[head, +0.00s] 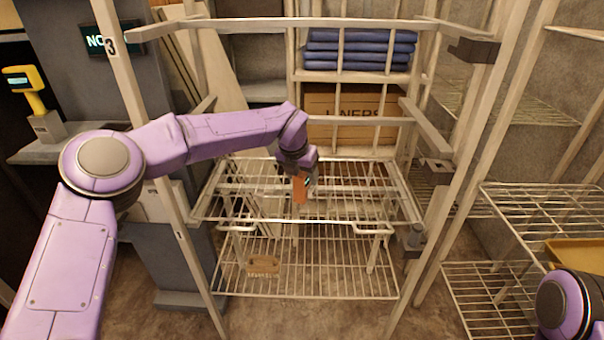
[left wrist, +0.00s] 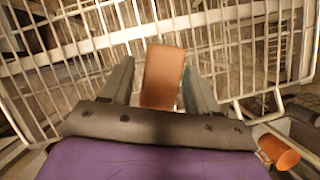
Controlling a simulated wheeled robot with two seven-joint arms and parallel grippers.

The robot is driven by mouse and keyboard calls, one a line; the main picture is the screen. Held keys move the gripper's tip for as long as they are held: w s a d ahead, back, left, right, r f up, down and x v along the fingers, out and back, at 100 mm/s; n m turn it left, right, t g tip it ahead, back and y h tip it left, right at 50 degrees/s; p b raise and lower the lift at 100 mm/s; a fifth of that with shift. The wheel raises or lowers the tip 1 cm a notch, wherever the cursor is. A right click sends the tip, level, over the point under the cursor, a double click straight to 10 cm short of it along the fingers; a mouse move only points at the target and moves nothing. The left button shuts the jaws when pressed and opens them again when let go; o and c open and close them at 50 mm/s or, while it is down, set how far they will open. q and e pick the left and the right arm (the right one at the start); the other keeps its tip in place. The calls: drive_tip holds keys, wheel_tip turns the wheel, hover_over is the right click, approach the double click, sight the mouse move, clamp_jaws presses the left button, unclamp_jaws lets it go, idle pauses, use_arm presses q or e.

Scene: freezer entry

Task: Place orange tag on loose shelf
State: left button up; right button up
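The orange tag (head: 300,190) is a small flat rectangle at the tip of my left gripper (head: 302,178), over the wire shelf in the rack. In the left wrist view the tag (left wrist: 162,77) stands between the two fingers of my left gripper (left wrist: 160,88), which look closed about it; finger contact is hard to make out. The upper wire shelf (head: 215,205), which looks like the loose one, lies below the tag. Whether the tag touches its wires cannot be told. My right gripper is out of view.
A lower wire shelf (head: 330,285) carries a small tan label (head: 263,265). Rack posts and a front crossbar (head: 290,23) frame the opening. Folded blue cloths (head: 360,50) and a cardboard box (head: 330,105) are behind. An orange cylinder (left wrist: 280,152) shows in the left wrist view.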

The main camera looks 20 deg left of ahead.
use_arm(q)
drive_tip(key=shift+r, duration=0.25)
drive_tip(key=v, duration=1.2)
drive_tip(key=shift+p, duration=0.4)
